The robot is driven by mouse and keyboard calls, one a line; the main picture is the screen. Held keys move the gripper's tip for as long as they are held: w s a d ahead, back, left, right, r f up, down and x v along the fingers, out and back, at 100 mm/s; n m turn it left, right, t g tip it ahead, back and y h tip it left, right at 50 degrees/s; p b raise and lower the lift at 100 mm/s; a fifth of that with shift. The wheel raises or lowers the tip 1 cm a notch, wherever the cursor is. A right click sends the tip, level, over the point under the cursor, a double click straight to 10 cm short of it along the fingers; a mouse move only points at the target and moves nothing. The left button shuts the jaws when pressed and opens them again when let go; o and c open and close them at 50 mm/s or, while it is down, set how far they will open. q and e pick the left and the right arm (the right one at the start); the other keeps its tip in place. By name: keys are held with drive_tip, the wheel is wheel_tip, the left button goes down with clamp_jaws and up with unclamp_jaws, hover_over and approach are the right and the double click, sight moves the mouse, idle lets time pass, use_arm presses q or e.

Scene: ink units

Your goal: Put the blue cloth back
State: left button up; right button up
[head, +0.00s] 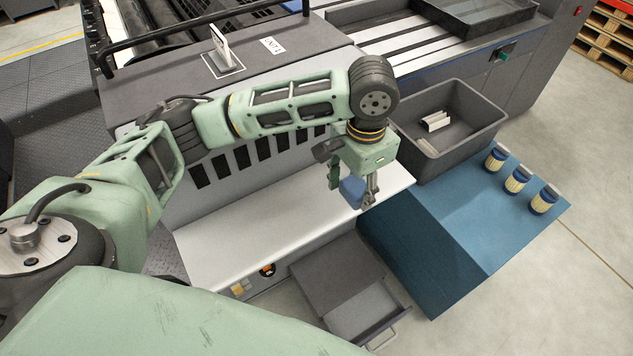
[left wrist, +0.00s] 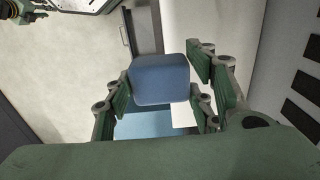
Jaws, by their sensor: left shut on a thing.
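The blue cloth (head: 352,192) is a small folded pad, held between the fingers of my left gripper (head: 353,186). In the left wrist view the cloth (left wrist: 160,80) fills the gap between the fingers of my left gripper (left wrist: 160,98). The gripper is shut on it and points down. It hangs above the white ledge (head: 270,225), close to the blue-covered table (head: 440,235). A green and dark arm part (left wrist: 22,12) at the top left of the left wrist view may be my right one; its jaws are unclear.
A grey open drawer (head: 372,312) stands out below the ledge. A grey bin (head: 480,125) with white pieces in it stands behind the table. Several yellow-and-blue jars (head: 516,181) stand along the table's right edge. The table's front part is clear.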

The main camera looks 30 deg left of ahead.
use_arm(q)
hover_over(314, 200)
wheel_tip(314, 200, down, 6)
drive_tip(key=shift+f+p, duration=0.15)
drive_tip(key=shift+p, duration=0.3)
drive_tip(key=shift+f, duration=2.05)
drive_tip(key=o, duration=1)
drive_tip(key=shift+f, duration=0.1)
wheel_tip(314, 200, up, 12)
drive_tip(key=shift+r, duration=0.2)
drive_tip(key=shift+f, duration=0.1)
